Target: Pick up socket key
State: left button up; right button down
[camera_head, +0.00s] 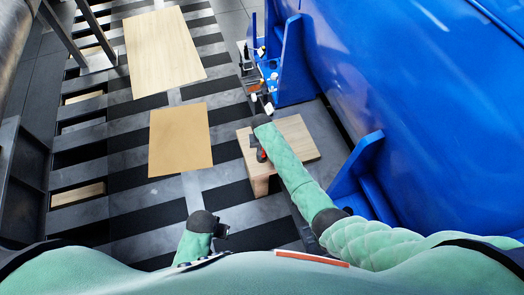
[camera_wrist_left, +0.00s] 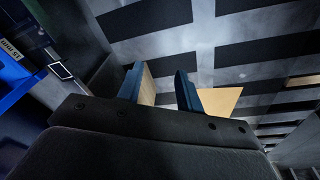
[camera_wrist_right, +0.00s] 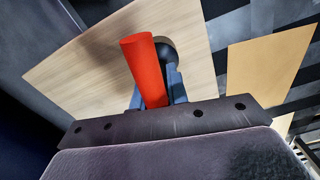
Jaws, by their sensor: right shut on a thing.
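The socket key shows in the right wrist view as a red handle (camera_wrist_right: 145,70) with a dark round part behind it. My right gripper (camera_wrist_right: 158,88) is shut on it, over the pale wooden stool top. In the head view only a small red bit of the key (camera_head: 262,156) shows beside my right gripper (camera_head: 257,150); the arm hides the rest. I cannot tell whether the key still touches the stool. My left gripper (camera_head: 222,231) is low in front of my body. In the left wrist view its fingers (camera_wrist_left: 160,88) are apart with nothing between them.
The wooden stool (camera_head: 299,137) stands beside a large blue machine housing (camera_head: 400,80). A bracket with small parts (camera_head: 258,75) is at the housing's far end. Two wooden boards (camera_head: 180,140) (camera_head: 163,50) lie to the left over the striped floor. A dark metal frame stands at far left.

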jog(key=shift+r, duration=0.1)
